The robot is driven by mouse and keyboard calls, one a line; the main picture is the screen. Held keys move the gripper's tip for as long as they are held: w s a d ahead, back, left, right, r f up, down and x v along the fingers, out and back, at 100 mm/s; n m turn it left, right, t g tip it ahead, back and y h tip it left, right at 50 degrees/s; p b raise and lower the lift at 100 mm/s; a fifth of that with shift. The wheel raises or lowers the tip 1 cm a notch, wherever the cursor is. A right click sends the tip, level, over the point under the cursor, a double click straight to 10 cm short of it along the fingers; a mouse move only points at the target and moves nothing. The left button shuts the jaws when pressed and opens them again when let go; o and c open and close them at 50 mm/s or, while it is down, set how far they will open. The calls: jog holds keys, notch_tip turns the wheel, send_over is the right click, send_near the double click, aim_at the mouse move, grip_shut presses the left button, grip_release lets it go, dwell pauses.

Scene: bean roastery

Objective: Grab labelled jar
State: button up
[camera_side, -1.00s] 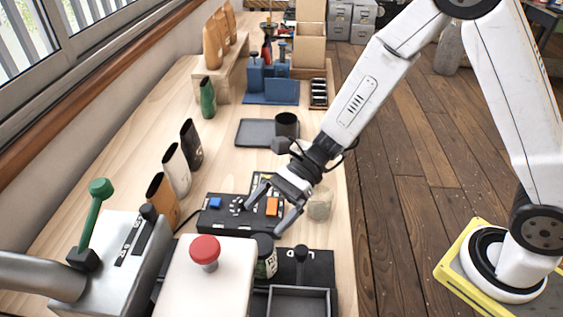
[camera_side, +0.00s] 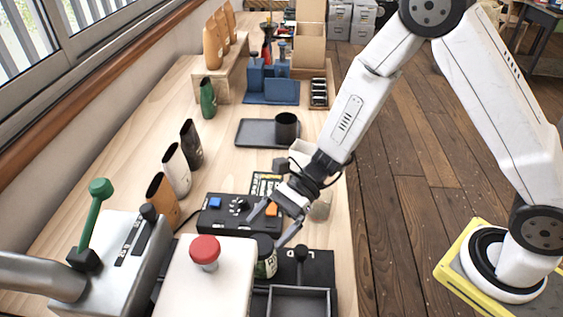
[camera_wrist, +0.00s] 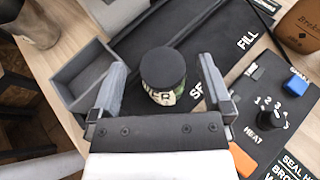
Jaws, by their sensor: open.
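The labelled jar (camera_side: 265,257) has a dark lid and a green and cream label. It stands upright beside the white machine with the red button. In the wrist view the jar (camera_wrist: 163,72) sits between my gripper's two spread fingers, nearer their tips. My gripper (camera_side: 266,228) is open and tilted down toward the jar from behind it. It also shows in the wrist view (camera_wrist: 162,72). The fingers stand clear of the jar on both sides. The jar's lower part is partly hidden by its lid and the white machine.
A black control box (camera_side: 228,212) with a knob, blue button and orange switch lies close to my gripper. A grey open tray (camera_side: 299,299) is in front of the jar. The white machine with a red button (camera_side: 204,250) stands to the left. Several coffee bags line the left side.

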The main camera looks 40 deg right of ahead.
aim_at(263, 241)
jog(key=shift+f, duration=0.75)
jog(key=shift+a+f, duration=0.8)
jog(key=shift+f, duration=0.05)
jog(key=shift+a+f, duration=0.25)
jog(key=shift+a, duration=0.35)
jog(key=shift+s, duration=0.1)
jog(key=c, duration=1.3)
jog(key=shift+c, duration=0.2)
jog(key=shift+r, duration=0.15)
jog(key=shift+r, duration=4.9)
